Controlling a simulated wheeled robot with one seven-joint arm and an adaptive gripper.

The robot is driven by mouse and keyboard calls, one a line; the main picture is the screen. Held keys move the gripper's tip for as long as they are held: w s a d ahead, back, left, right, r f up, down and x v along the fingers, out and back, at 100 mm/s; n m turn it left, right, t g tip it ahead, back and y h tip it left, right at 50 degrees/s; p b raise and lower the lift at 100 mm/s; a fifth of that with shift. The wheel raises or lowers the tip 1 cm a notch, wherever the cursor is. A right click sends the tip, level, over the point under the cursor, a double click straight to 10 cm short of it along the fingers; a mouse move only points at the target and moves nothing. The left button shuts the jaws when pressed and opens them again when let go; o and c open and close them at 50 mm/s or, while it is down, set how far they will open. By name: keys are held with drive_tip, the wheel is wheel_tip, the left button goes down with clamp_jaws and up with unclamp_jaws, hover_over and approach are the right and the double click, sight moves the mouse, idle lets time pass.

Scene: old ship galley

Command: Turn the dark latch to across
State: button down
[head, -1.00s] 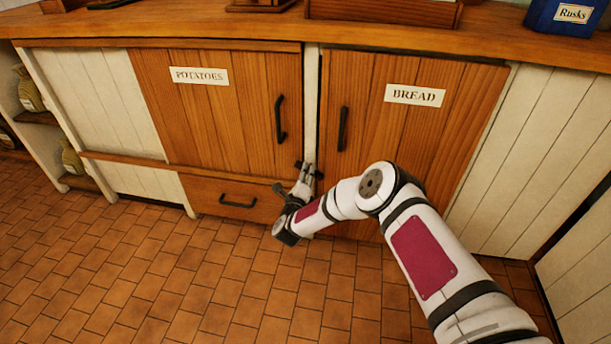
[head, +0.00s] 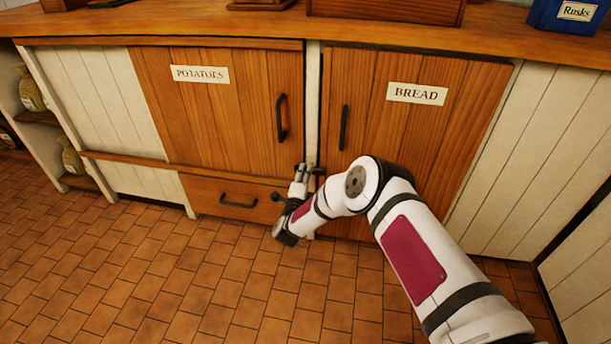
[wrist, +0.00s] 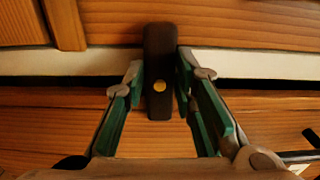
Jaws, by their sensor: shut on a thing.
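The dark latch (wrist: 159,60) is a short dark bar with a brass-coloured pivot. In the wrist view it lies crosswise over the white strip (wrist: 255,64), at about a right angle to it. My gripper (wrist: 159,78) has one finger on each side of the latch, shut on it. In the head view my gripper (head: 305,170) is at the narrow white post between the potatoes door (head: 220,115) and the bread door (head: 400,130), low down. There only a dark end of the latch (head: 319,171) shows beside the fingers; the rest is hidden.
Both doors are closed, with dark upright handles (head: 281,117) (head: 344,127) above my gripper. A closed drawer (head: 225,204) with a dark handle is to its left. The counter (head: 200,25) overhangs above. The tiled floor (head: 150,270) is clear.

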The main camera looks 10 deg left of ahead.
drive_tip(key=shift+d+f, duration=0.1)
drive_tip(key=c, duration=1.3)
unclamp_jaws()
drive_tip(key=s, duration=1.2)
drive_tip(key=shift+a, duration=0.25)
